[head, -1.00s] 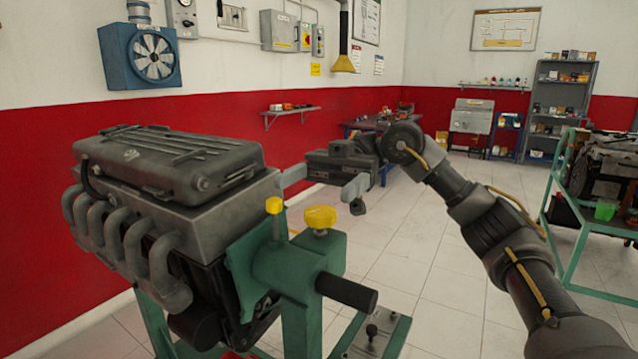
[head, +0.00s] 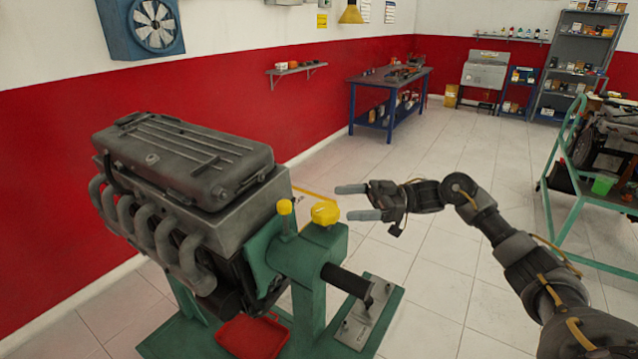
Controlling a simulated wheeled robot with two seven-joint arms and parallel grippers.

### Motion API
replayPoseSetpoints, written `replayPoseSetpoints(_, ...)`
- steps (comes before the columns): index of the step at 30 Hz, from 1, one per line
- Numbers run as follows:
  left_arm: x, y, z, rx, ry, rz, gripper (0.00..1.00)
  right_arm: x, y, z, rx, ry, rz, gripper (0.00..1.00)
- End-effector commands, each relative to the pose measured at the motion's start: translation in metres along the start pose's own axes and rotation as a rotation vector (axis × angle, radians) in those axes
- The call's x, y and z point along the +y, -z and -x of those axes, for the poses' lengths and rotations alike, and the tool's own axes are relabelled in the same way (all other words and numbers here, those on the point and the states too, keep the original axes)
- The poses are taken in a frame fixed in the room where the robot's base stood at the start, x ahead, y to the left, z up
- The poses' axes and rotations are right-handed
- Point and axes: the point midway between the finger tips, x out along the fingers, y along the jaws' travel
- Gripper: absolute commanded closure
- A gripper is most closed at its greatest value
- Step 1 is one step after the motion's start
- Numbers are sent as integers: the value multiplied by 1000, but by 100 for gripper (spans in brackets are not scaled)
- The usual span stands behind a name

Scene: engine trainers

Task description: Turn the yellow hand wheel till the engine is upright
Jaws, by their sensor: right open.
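The grey engine (head: 185,170) hangs on a green stand (head: 305,270), its ribbed cover facing up and its curved pipes toward the front left. I cannot tell its exact tilt. A round yellow knob (head: 325,213) sits on top of the stand's head, and a smaller yellow knob (head: 284,206) stands left of it. No full wheel rim shows clearly; which yellow part is the hand wheel I cannot tell. My right gripper (head: 345,202) is open and empty, its fingers pointing left, just right of the larger knob in the picture. It touches nothing visible. My left gripper is out of view.
A dark bar (head: 346,281) sticks out of the stand toward the right. A red tray (head: 252,336) lies below the engine. A green trolley (head: 560,170) stands at the right and a blue workbench (head: 385,85) at the back. The tiled floor between is clear.

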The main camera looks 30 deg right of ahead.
Motion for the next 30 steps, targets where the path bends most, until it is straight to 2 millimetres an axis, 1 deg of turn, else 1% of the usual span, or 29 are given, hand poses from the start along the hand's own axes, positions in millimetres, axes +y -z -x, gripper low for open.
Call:
replayPoseSetpoints(1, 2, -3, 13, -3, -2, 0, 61, 2, -2, 10, -20, -42, -9, 19)
replayPoseSetpoints(3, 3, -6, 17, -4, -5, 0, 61, 4, -10, 22, -45, -87, -7, 19)
replayPoseSetpoints(6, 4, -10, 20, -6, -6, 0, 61, 6, -19, 32, -68, -125, -5, 19)
replayPoseSetpoints(10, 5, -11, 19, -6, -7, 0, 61, 7, -24, 36, -77, -139, -4, 19)
replayPoseSetpoints(13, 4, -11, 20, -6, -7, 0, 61, 7, -23, 33, -76, -138, -4, 19)
replayPoseSetpoints(17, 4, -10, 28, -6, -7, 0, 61, 9, -22, 19, -73, -135, -4, 19)
replayPoseSetpoints(24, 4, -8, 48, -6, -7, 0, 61, 14, -23, -26, -71, -134, -4, 19)
replayPoseSetpoints(30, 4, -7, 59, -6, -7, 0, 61, 19, -27, -56, -73, -135, -6, 19)
